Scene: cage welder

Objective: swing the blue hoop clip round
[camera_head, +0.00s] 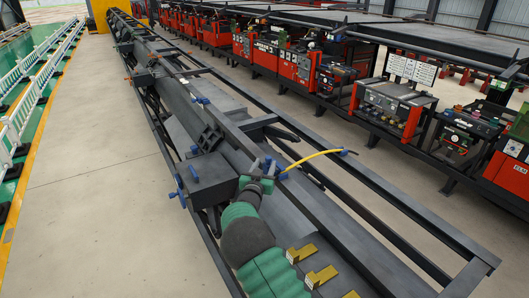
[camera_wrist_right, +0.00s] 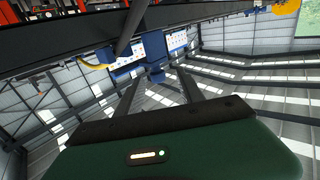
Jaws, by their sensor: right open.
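My right gripper (camera_head: 268,166) is at the end of my green and dark grey arm, close against the dark rail frame (camera_head: 235,145). In the right wrist view my right gripper (camera_wrist_right: 158,74) has its two dark fingers spread apart, with nothing held between them. A blue clip (camera_head: 283,176) sits beside the gripper at the near end of a yellow hose (camera_head: 318,156). In the wrist view a blue part (camera_wrist_right: 156,72) shows just beyond the fingertips; touching or apart, I cannot tell. Its hoop shape is too small to make out. My left gripper is not in view.
Other blue handles (camera_head: 180,190) stand on the frame's left side. Yellow blocks (camera_head: 312,278) lie along the near right of the frame. Red and black welder units (camera_head: 392,105) line the right side. The concrete floor (camera_head: 85,180) at left is clear.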

